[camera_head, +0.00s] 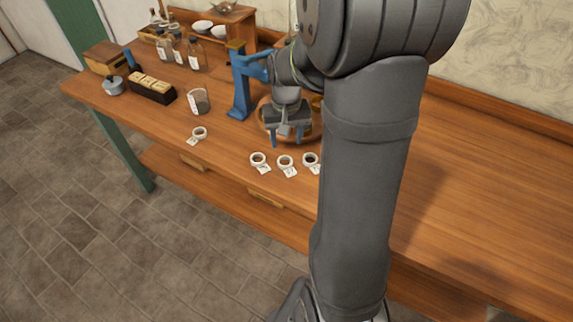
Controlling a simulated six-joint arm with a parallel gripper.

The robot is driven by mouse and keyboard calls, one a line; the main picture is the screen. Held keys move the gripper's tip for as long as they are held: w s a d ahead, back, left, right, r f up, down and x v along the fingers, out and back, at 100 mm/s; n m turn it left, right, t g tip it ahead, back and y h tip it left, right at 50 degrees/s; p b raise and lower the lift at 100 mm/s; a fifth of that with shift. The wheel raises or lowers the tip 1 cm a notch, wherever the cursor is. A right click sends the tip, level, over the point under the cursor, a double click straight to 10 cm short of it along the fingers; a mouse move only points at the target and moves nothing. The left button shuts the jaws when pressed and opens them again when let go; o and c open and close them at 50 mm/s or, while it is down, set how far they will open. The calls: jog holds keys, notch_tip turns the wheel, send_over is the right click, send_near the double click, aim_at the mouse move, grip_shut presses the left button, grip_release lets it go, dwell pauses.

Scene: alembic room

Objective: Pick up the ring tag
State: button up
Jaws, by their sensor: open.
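Several white ring tags, each a ring with a small paper label, lie on the wooden bench. One ring tag (199,132) lies apart on the left. Three more lie in a row near the front edge: a left ring tag (258,158), a middle ring tag (286,162) and a right ring tag (311,158), the last partly hidden by my arm. My gripper (286,141) points down above the bench with its blue-tipped fingers apart, behind the row of tags. It is open and appears empty. The exact height above the bench is hard to tell.
A round wooden tray (262,117) is partly hidden behind my gripper. A blue stand (240,85), a glass beaker (199,101), a dark box with wooden blocks (152,88) and several bottles (195,54) stand left and behind. The bench right of my arm is clear.

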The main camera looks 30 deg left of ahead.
aim_at(285, 166)
notch_tip(285, 166, down, 9)
jog(key=shift+s+a+r, duration=0.1)
jog(key=shift+a, duration=0.05)
dwell(0.4)
jog(key=c, duration=0.7)
